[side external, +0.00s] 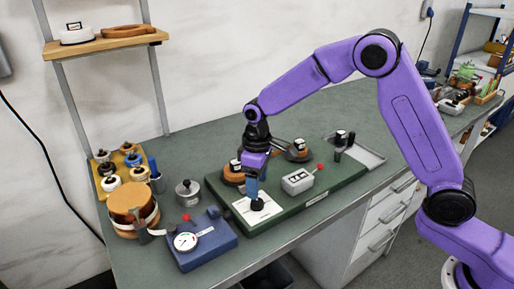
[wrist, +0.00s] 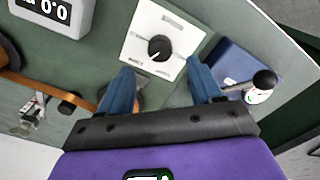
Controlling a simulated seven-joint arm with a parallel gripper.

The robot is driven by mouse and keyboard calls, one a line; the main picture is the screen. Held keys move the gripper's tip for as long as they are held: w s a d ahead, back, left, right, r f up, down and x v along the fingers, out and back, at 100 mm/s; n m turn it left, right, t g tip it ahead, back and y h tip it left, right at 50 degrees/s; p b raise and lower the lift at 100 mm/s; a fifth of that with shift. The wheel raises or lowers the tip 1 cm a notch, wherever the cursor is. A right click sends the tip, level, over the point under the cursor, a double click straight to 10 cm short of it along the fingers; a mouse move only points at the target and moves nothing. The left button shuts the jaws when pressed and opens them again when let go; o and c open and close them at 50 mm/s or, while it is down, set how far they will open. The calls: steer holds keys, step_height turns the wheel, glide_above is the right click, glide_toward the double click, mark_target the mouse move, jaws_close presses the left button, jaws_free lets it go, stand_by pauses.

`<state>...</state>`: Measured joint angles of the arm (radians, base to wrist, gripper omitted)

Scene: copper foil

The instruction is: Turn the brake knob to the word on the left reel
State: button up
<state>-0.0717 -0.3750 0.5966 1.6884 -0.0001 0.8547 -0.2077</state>
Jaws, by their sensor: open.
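The brake knob (wrist: 159,48) is round and black, on a white square plate (wrist: 181,27) with small words around it that I cannot read. A pale mark on the knob points toward the lower left in the wrist view. In the side view the knob (side external: 257,204) is below my gripper (side external: 253,188). My gripper's blue fingers (wrist: 160,80) are open, apart and empty, with the knob ahead of the gap; I cannot tell whether they touch it. The left reel (side external: 232,174) is copper-coloured and partly hidden by my gripper; no word on it is readable.
A green base (side external: 330,185) carries the plate, a counter box (side external: 297,181) and a second reel (side external: 298,152). A blue box with a dial (side external: 205,242) stands to the left. A lidded metal pot (side external: 188,192) and copper-coloured rolls (side external: 132,205) stand nearby.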

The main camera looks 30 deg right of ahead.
mark_target(259, 203)
step_height(259, 203, up, 12)
steer(key=shift+f, duration=0.25)
stand_by(0.4)
steer(key=s+d+f+n, duration=0.1)
steer(key=s+d, duration=0.3)
steer(key=s, duration=0.7)
steer(key=s+d+f+n, duration=0.1)
steer(key=s+d, duration=0.3)
steer(key=s, duration=0.7)
steer(key=s+d+f+n, duration=0.1)
steer(key=s+d+n, duration=0.2)
steer(key=s, duration=0.8)
steer(key=shift+s+d+f, duration=0.3)
steer(key=shift+s+d, duration=0.05)
steer(key=shift+d, duration=0.75)
